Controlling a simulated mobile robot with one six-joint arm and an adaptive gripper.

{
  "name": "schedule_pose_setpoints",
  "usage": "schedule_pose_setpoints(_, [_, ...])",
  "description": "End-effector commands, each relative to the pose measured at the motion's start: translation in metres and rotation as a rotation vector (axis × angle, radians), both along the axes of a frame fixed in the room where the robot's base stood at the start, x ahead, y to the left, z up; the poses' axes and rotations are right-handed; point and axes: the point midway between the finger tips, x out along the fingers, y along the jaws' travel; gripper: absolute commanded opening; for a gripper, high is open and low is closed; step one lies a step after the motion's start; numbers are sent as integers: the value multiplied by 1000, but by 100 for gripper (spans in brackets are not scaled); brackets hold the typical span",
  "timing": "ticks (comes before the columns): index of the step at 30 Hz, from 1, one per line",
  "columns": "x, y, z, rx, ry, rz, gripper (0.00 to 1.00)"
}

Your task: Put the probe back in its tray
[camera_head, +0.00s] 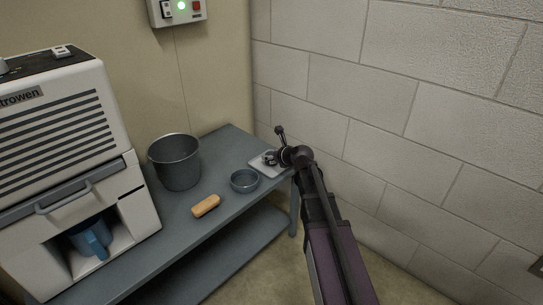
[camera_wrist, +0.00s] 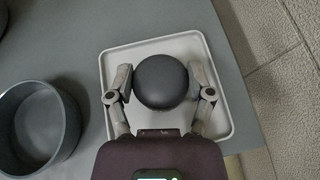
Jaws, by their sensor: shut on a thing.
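The probe (camera_wrist: 162,82) shows in the wrist view as a dark, round-topped thing seen from above; its lower part is hidden. My gripper (camera_wrist: 160,88) is shut on it, with one finger at each side. The pale, shallow square tray (camera_wrist: 112,56) lies directly behind and around the probe in that view. In the head view the tray (camera_head: 256,164) sits at the right end of the grey bench, partly covered by my gripper (camera_head: 272,157). I cannot tell whether the probe touches the tray floor or is held just above it.
A small dark bowl (camera_head: 244,181) stands close left of the tray, and it also shows in the wrist view (camera_wrist: 72,120). A grey bucket (camera_head: 176,162), a tan block (camera_head: 205,206) and a white machine (camera_head: 60,150) stand further left. A block wall (camera_head: 400,100) rises behind and right.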

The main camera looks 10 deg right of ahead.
Motion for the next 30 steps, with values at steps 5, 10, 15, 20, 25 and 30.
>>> schedule_pose_setpoints(5, [0,0,0,0,0,0,100])
schedule_pose_setpoints(10, [0,0,0,0,0,0,100])
schedule_pose_setpoints(15, [0,0,0,0,0,0,100])
schedule_pose_setpoints(20, [0,0,2,0,0,0,100])
schedule_pose_setpoints(25, [-7,-2,8,1,0,0,100])
schedule_pose_setpoints(30, [-25,-11,20,0,0,-1,100])
